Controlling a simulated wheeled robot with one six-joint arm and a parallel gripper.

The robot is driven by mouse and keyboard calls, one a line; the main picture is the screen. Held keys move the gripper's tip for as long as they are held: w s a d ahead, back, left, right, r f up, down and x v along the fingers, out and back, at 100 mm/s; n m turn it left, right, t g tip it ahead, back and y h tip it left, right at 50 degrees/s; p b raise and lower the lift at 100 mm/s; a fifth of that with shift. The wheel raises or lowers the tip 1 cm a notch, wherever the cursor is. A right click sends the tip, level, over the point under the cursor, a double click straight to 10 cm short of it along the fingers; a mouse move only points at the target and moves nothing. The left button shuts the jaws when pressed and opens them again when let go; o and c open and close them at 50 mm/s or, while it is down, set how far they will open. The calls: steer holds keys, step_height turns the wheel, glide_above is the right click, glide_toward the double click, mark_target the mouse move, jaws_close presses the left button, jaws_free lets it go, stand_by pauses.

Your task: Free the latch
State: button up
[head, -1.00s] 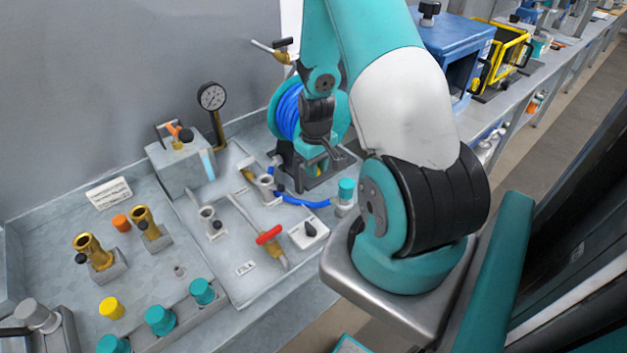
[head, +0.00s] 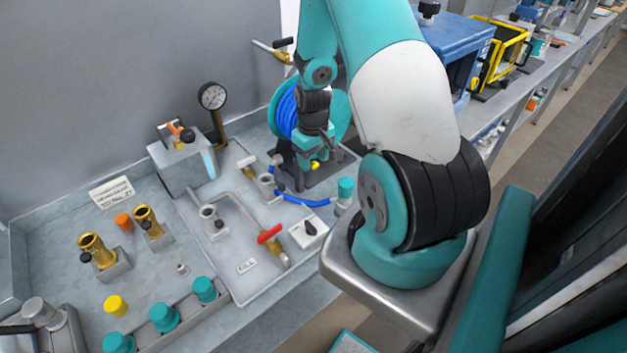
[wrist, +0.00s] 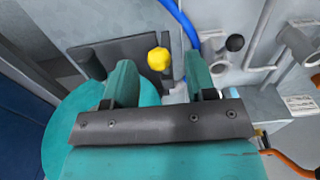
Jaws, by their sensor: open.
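A yellow knob (wrist: 158,58), which may be the latch, stands on the dark base plate (wrist: 125,50) of the hose reel. It also shows as a small yellow spot under my wrist in the head view (head: 314,166). My gripper (wrist: 158,66) is open and empty, its two teal fingers on either side of the knob in the picture. I cannot tell how far the fingertips are from it in depth. The teal reel (head: 338,110) with blue hose (head: 287,112) is partly hidden by my arm.
A black knob (wrist: 92,64) is left of my fingers in the wrist view. A black-knobbed grey fitting (wrist: 222,62) and blue hose lie to the right. A pressure gauge (head: 213,97), red-handled valve (head: 269,234) and brass fittings (head: 97,250) stand on the bench.

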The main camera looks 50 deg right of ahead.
step_height(320, 180, up, 9)
steer(key=p, duration=0.7)
